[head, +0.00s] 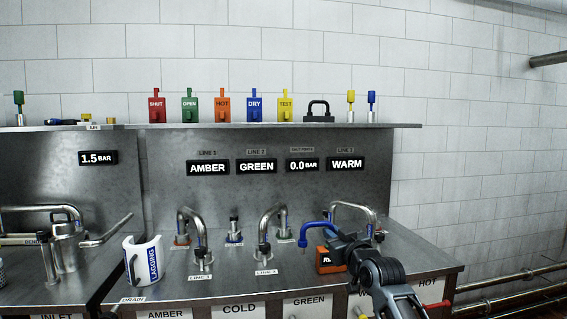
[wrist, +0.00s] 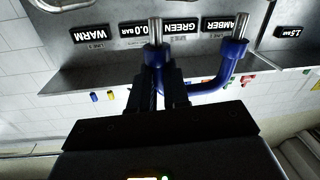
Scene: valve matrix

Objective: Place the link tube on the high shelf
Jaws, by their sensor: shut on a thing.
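The link tube is a blue bent tube (head: 312,231) with bare metal ends. The high shelf (head: 240,126) runs along the top of the back panel, above and behind my gripper. It also shows in the inverted wrist view (wrist: 85,78).
Coloured tags, a black handle (head: 319,112) and two small valves stand on the shelf. Gaps lie between them, and the shelf's right end (head: 405,125) is bare. Curved taps (head: 192,232) rise from the bench. An orange box (head: 327,261) sits behind my gripper. A white lagging sleeve (head: 143,262) stands left.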

